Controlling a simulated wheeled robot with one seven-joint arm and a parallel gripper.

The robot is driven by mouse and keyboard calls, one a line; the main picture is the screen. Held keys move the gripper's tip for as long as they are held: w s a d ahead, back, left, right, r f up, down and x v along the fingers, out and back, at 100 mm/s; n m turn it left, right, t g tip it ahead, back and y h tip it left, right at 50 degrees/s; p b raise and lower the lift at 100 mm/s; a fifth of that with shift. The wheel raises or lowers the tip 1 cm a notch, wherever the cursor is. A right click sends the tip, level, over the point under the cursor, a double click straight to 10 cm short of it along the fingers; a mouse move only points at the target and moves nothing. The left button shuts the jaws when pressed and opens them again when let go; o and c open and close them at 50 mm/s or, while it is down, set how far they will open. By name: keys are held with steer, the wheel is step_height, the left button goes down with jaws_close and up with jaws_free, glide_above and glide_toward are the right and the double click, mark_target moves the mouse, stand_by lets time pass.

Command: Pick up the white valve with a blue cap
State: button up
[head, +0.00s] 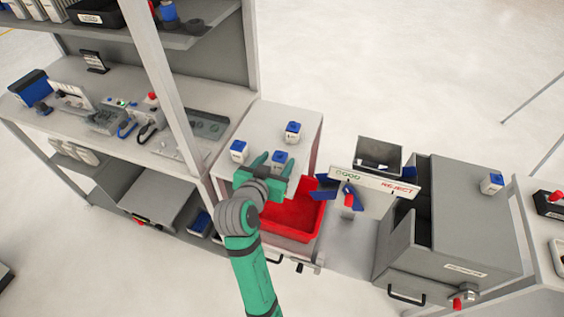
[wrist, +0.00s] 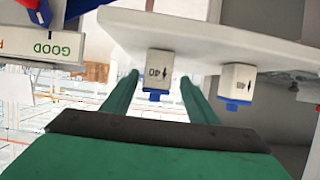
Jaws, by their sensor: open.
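In the wrist view, where things appear upside down, this valve (wrist: 158,68) shows between the fingers (wrist: 159,78). A second valve (wrist: 237,80) shows right of the fingers. I cannot tell whether the fingers touch the nearer valve.
A red bin (head: 292,218) sits below the table's front edge. A GOOD/REJECT sign (head: 372,183) and blue flaps stand to the right. Another valve (head: 492,182) stands on a grey cabinet (head: 465,225). A shelf post (head: 165,85) rises at the left.

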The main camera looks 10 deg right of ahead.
mark_target(283, 154)
steer(key=shift+w+f, duration=0.1)
steer(key=shift+w, duration=0.1)
steer(key=x, duration=0.4)
steer(key=shift+s+d, duration=0.15)
steer(key=shift+d, duration=0.3)
steer(key=shift+w+d+f, duration=0.25)
steer(key=shift+w, duration=0.35)
steer(key=c, duration=0.3)
steer(key=shift+s+d, duration=0.15)
steer(key=shift+d, duration=0.05)
steer(key=c, duration=0.9)
steer(key=shift+a, duration=0.25)
steer(key=shift+r, duration=0.15)
